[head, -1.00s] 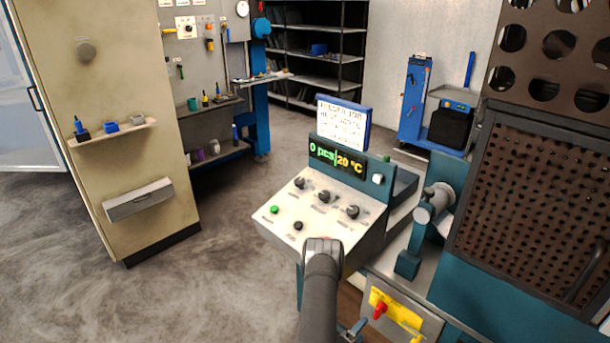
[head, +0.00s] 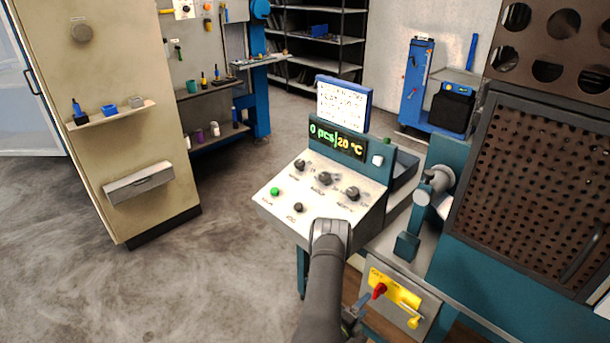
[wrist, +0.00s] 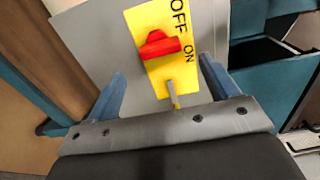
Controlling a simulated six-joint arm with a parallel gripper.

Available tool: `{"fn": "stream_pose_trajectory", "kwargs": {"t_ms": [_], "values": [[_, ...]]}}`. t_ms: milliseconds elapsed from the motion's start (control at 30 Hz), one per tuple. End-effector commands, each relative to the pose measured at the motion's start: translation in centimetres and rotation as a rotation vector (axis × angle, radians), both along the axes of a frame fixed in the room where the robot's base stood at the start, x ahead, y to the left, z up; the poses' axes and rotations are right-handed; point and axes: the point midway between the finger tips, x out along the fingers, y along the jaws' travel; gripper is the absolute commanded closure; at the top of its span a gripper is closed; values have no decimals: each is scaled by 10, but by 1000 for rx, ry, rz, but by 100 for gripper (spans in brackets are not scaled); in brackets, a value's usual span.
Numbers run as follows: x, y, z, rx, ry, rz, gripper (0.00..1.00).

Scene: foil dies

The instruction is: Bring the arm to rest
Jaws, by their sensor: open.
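My gripper (wrist: 163,78) is open, with its two blue fingers apart and nothing between them. In the wrist view it faces a yellow switch plate (wrist: 192,82) marked OFF and ON. A red switch handle (wrist: 163,46) lies crosswise on the plate, beyond the fingertips; no contact shows. In the head view my gripper (head: 356,318) is partly hidden by my arm and sits just left of the red handle (head: 379,291). The yellow plate (head: 398,288) is on a grey box at the machine's front.
A control console (head: 330,200) reading "0 pcs" and "20 °C" stands close behind my arm. The teal machine with a perforated guard (head: 535,190) is at right. A beige cabinet (head: 110,70) stands at left. Open floor (head: 220,270) lies between cabinet and console.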

Motion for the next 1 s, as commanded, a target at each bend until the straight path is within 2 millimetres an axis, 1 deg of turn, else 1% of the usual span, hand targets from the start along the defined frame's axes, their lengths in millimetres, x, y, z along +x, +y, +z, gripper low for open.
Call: {"fn": "stream_pose_trajectory", "kwargs": {"t_ms": [33, 100, 400, 433, 500, 1000], "values": [[7, -8, 0, 1, -3, -4, 20], [17, -18, 1, -1, -3, -4, 20], [60, -61, 1, -1, -4, -3, 20], [62, -63, 1, -6, 2, -1, 20], [61, -60, 0, -51, 51, 1, 20], [61, -58, 0, -345, 345, 0, 20]]}}
